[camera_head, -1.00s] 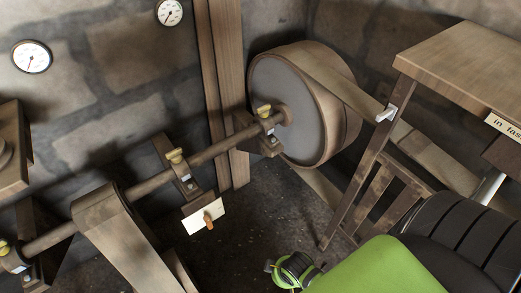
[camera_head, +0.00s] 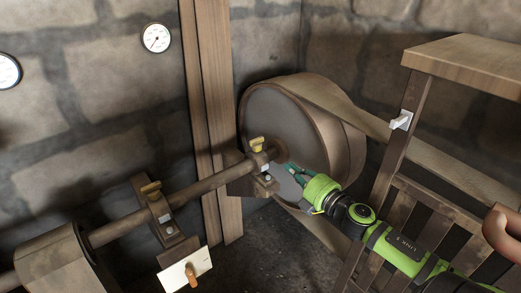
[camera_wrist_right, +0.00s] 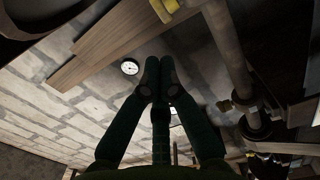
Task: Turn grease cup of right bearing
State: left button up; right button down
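The right bearing (camera_head: 250,181) holds the right end of the shaft, beside the big pulley. Its yellow grease cup (camera_head: 257,143) stands on top. A yellow cup (camera_wrist_right: 165,9) also shows at the top edge of the wrist view, cut off by the frame; it looks like the same one. My right gripper (camera_head: 288,168) is just right of the bearing and lower than the cup, in front of the pulley face. In the wrist view its dark fingertips (camera_wrist_right: 158,76) meet with nothing visible between them. The cup is apart from the fingers. My left gripper is out of view.
The large pulley (camera_head: 285,125) with its belt stands behind my right gripper. A second bearing with a yellow cup (camera_head: 150,189) sits further left on the shaft (camera_head: 205,186). A wooden frame (camera_head: 398,150) with a lever stands at right.

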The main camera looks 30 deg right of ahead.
aim_at(257, 144)
jog(key=shift+n+y, duration=0.5)
jog(key=shift+n, duration=0.1)
jog(key=w, duration=0.9)
jog(key=w+a+b, duration=0.1)
jog(key=w, duration=0.4)
jog(key=shift+w+r, duration=0.1)
jog(key=shift+r, duration=0.2)
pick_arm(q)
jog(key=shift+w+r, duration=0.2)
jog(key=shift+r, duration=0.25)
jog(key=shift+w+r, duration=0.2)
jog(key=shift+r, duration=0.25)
pick_arm(e)
jog(key=shift+a, duration=0.1)
